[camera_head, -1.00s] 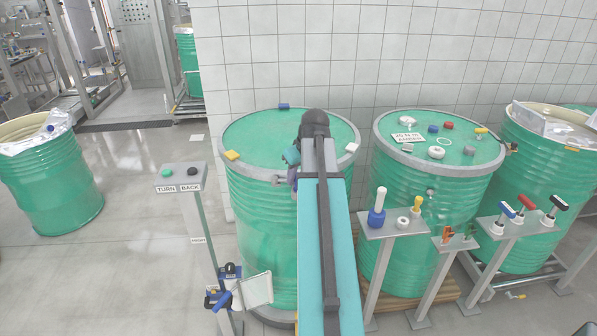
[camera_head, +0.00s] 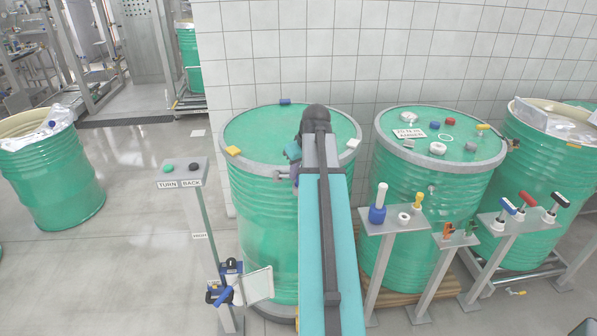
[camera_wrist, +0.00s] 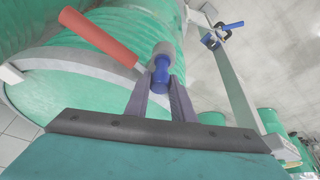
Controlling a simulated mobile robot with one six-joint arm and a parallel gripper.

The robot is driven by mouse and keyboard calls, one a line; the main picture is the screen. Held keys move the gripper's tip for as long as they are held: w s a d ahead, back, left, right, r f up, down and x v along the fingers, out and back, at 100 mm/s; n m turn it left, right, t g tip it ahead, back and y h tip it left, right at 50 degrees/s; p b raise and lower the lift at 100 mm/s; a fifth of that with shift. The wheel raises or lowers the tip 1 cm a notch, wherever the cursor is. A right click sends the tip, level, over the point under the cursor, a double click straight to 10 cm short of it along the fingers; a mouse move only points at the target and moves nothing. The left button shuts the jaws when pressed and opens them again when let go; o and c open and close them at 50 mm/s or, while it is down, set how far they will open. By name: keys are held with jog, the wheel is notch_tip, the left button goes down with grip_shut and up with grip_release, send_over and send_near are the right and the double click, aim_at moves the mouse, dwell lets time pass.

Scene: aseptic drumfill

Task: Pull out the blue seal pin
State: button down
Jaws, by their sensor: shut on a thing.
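In the wrist view, the blue seal pin (camera_wrist: 160,72) sits between the tips of my two dark purple fingers. My gripper (camera_wrist: 161,84) is shut on it. The pin's far end meets a grey round fitting with a red lever (camera_wrist: 98,37) beside the green drum (camera_wrist: 110,80). I cannot tell how far the pin sits in the fitting. In the head view, my arm covers the pin and most of my gripper, in front of the middle green drum (camera_head: 255,200).
A TURN/BACK button post (camera_head: 182,174) stands left of the middle drum, with a blue-handled clamp and white plate lower down. To the right are a second lidded drum (camera_head: 400,235) and small stands with tools (camera_head: 393,223). Open floor lies to the left.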

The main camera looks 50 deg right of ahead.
jog(key=shift+r+p, duration=0.45)
jog(key=shift+r, duration=0.25)
dwell(0.6)
jog(key=shift+r+p, duration=1.65)
jog(key=shift+r, duration=0.95)
